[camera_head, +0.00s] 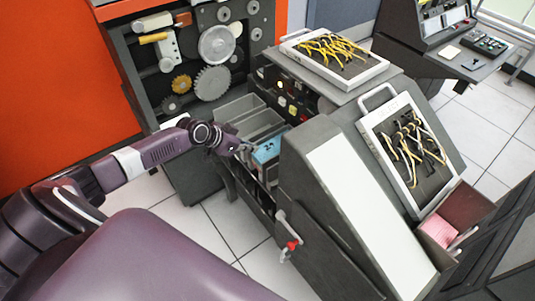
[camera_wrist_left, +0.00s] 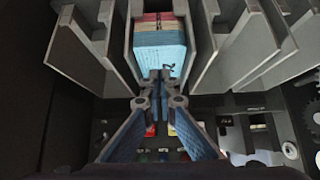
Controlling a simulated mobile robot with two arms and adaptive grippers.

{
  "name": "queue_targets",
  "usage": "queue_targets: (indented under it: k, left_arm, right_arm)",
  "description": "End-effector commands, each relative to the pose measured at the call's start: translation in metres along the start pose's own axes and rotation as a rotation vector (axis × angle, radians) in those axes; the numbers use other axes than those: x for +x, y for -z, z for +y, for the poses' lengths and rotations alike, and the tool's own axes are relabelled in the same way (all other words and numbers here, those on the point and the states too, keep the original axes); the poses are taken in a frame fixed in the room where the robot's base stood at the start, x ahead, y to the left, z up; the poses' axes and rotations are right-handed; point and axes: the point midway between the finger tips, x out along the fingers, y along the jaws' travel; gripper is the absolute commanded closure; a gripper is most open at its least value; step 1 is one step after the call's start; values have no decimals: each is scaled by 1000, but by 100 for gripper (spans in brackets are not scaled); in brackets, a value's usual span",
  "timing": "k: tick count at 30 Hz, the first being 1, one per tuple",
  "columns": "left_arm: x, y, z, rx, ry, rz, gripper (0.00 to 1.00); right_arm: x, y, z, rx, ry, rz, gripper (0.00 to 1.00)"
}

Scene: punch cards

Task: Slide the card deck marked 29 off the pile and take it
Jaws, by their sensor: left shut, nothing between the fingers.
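A light-blue card deck (camera_head: 268,149) with a dark number, hard to read at this size, lies on top in one slot of the grey hopper. In the left wrist view the blue deck (camera_wrist_left: 160,58) sits between two grey walls, with red and pale cards (camera_wrist_left: 158,22) stacked along with it. My left gripper (camera_head: 247,148) is at the left edge of the deck. In the left wrist view its fingertips (camera_wrist_left: 159,78) are together and empty, overlapping the deck's near edge; whether they touch it I cannot tell. My right gripper is not in view.
Empty grey hopper slots (camera_head: 262,122) lie beside the deck, with upright dividers (camera_wrist_left: 203,38) close to the fingers. A sloped grey cabinet (camera_head: 318,200) stands to the right. A gear panel (camera_head: 205,60) stands behind. Trays of yellow wires (camera_head: 335,55) rest on the machine.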

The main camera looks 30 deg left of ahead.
Motion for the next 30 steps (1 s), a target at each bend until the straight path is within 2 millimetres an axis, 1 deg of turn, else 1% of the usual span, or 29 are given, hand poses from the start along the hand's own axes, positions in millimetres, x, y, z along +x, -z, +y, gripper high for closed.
queue_targets:
  k: [1, 5, 9, 13, 19, 30]
  left_arm:
    - [11, -2, 0, -1, -1, 2, 100]
    - [26, -2, 0, -1, 0, 3, 100]
    - [42, -3, 0, 0, 0, 2, 100]
    - [53, -2, 0, -1, 0, 2, 100]
    - [61, -1, 0, 0, 0, 0, 100]
    - [63, -2, 1, -1, -1, -4, 100]
  right_arm:
    - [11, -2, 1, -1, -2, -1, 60]
    - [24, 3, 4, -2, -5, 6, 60]
    - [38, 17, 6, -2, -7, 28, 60]
    - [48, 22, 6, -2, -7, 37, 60]
    - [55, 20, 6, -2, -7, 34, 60]
    - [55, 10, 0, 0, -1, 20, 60]
